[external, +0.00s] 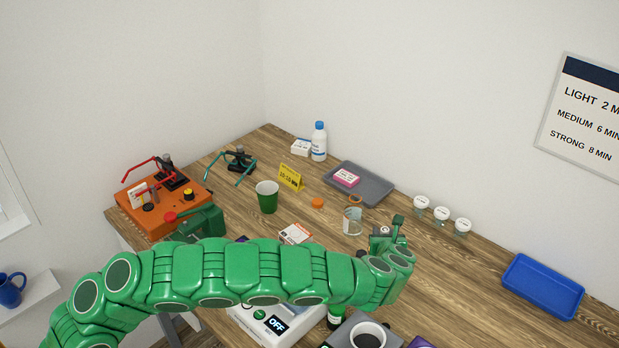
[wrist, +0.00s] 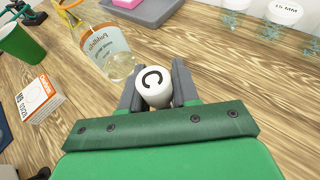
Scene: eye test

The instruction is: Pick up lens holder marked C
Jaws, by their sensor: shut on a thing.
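The lens holder marked C (wrist: 153,95) is a white round piece with a black C on its top, seen in the wrist view. My gripper (wrist: 155,82) is shut on it, with one dark grey finger on each side. The holder's lower part is hidden, and I cannot tell whether it touches the table. In the external view my gripper (external: 386,236) is over the right part of the wooden table (external: 455,275), and the holder is too small to make out clearly.
A labelled glass beaker (external: 352,222) stands close to my gripper. Several white-lidded jars, one here (external: 441,213), stand to the right. A grey tray (external: 376,187) with a pink box is behind, and a blue tray (external: 543,287) is far right. A green cup (external: 267,197) stands left.

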